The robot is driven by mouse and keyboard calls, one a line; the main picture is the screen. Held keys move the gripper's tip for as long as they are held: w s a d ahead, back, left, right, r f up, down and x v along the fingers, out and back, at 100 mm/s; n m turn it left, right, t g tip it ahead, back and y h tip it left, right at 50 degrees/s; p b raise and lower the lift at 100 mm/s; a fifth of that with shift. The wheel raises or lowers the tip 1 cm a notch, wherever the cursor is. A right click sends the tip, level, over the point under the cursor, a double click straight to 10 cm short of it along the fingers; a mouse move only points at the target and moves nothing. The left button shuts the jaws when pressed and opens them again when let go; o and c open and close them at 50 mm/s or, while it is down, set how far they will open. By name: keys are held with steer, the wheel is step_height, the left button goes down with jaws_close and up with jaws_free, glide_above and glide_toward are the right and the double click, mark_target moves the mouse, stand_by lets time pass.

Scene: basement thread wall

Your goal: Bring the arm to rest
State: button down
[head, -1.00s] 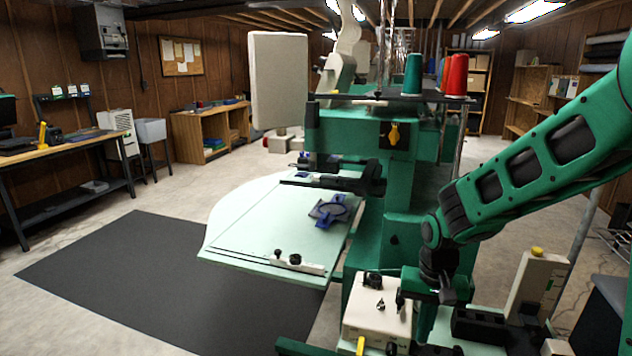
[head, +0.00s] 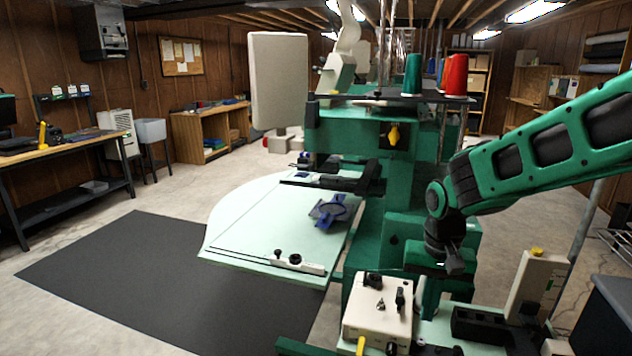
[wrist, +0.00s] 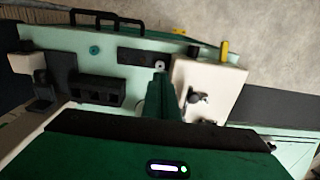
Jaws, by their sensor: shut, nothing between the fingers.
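My green arm (head: 560,140) reaches in from the right in the head view. My gripper (head: 430,310) hangs below its black wrist joint, pointing down, with nothing held. In the wrist view my gripper (wrist: 161,82) shows as green fingers together at the centre, to the left of the cream box (wrist: 208,88). Its green body fills the bottom edge of that view.
A black slotted holder (head: 478,325) and a cream upright block (head: 537,285) stand right of my gripper. The machine's pale table (head: 270,225) carries a blue clamp-like piece (head: 330,211). Red and green thread cones (head: 455,76) stand on top. Floor at left is open.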

steer(key=shift+r, duration=0.2)
steer(key=shift+d, duration=0.1)
steer(key=s+d+r+m, duration=0.1)
steer(key=s+d+r, duration=0.3)
steer(key=s+d, duration=0.7)
steer(key=s+d+m, duration=0.1)
steer(key=s+d, duration=0.5)
steer(key=s, duration=0.6)
steer(key=shift+s+m, duration=0.3)
steer(key=shift+m, duration=0.1)
